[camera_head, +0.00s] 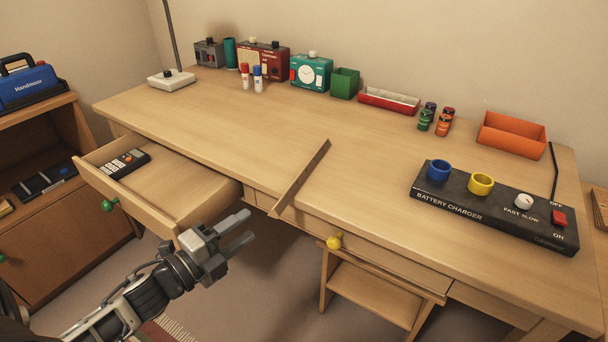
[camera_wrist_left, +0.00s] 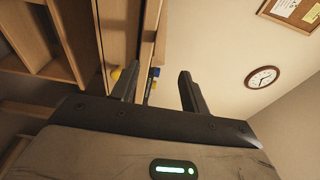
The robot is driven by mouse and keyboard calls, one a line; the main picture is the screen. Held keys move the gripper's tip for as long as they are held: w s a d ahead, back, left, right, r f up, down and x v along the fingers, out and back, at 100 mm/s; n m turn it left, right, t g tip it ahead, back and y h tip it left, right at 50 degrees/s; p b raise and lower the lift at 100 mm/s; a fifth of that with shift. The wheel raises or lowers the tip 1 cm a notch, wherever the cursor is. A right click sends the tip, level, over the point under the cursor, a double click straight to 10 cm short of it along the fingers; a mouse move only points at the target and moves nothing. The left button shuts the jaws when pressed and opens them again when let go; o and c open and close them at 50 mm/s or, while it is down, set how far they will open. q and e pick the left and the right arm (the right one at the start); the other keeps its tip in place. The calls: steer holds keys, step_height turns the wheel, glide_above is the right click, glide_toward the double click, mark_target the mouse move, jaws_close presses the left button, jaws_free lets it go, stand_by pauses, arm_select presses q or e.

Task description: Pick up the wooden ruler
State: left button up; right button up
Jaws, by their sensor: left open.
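My left gripper (camera_head: 248,227) is open and empty. In the head view it appears in front of the desk, left of and a little below the ruler's near end, apart from it. In the left wrist view its two dark fingers (camera_wrist_left: 157,88) stand wide apart. Wooden strips show beyond them there, and I cannot tell which is the ruler. My right gripper is in neither view.
An open drawer (camera_head: 190,185) with a remote (camera_head: 124,163) juts out left of the ruler. A yellow knob (camera_head: 333,242) is on the desk front. A black battery charger (camera_head: 495,207) lies to the right. The desktop around the ruler is clear.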

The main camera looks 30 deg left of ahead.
mark_target(280, 203)
arm_select(q)
steer(key=x, duration=1)
steer(key=shift+w+d, duration=0.15)
steer(key=shift+w, duration=0.1)
jaws_close()
